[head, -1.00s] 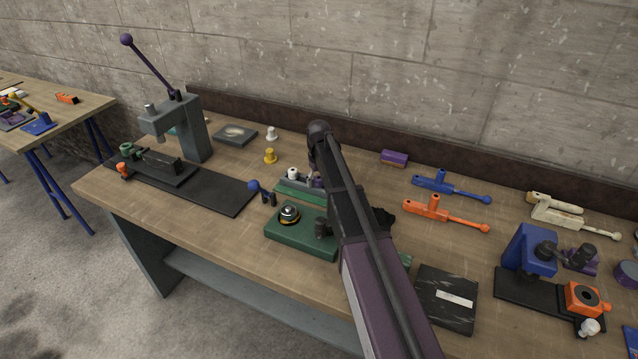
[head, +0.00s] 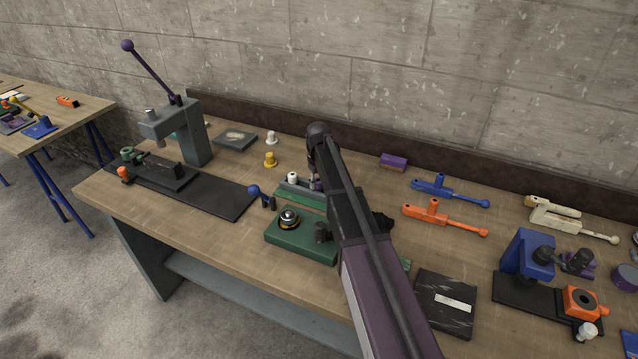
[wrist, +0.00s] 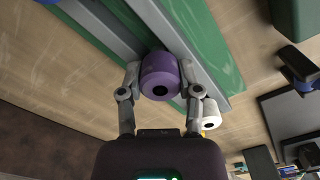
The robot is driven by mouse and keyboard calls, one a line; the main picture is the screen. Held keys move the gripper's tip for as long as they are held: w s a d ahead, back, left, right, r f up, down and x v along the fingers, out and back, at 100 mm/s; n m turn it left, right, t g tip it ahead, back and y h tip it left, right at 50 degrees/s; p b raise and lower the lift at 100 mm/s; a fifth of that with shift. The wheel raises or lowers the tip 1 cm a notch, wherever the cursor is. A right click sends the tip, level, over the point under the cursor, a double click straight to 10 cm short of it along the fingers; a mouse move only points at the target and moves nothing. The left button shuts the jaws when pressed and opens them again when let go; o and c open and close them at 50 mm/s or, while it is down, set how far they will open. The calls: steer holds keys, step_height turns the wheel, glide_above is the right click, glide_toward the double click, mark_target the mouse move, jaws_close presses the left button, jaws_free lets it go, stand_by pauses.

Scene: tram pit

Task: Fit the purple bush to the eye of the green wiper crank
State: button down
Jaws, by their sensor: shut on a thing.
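The purple bush (wrist: 159,77) is between the two fingers of my gripper (wrist: 154,88) in the wrist view, with its dark bore facing the camera. My gripper is shut on it. The bush is at the grey rails of a green-based rack (wrist: 218,40); I cannot tell whether it touches them. In the head view my arm partly hides the rack (head: 296,196) and the gripper. A green part (head: 127,153) with a round end shows at the left on the press's dark base; it may be the green wiper crank, but its eye is not clear.
A white bush (wrist: 209,115) sits beside my gripper's finger on the rack. The grey press (head: 185,135) with a purple lever stands at the left. A green block (head: 297,240) is in front of the rack. Blue (head: 440,185) and orange (head: 440,216) cranks lie to the right.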

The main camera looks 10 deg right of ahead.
steer(key=shift+r+p, duration=0.7)
steer(key=shift+r, duration=0.25)
steer(key=s+d+r+p, duration=0.1)
steer(key=s+d, duration=0.2)
steer(key=s, duration=0.4)
steer(key=s+d+r+p, duration=0.1)
steer(key=s+d, duration=0.2)
steer(key=s, duration=0.4)
steer(key=shift+s+d, duration=0.3)
steer(key=shift+s, duration=0.05)
steer(key=shift+s, duration=0.1)
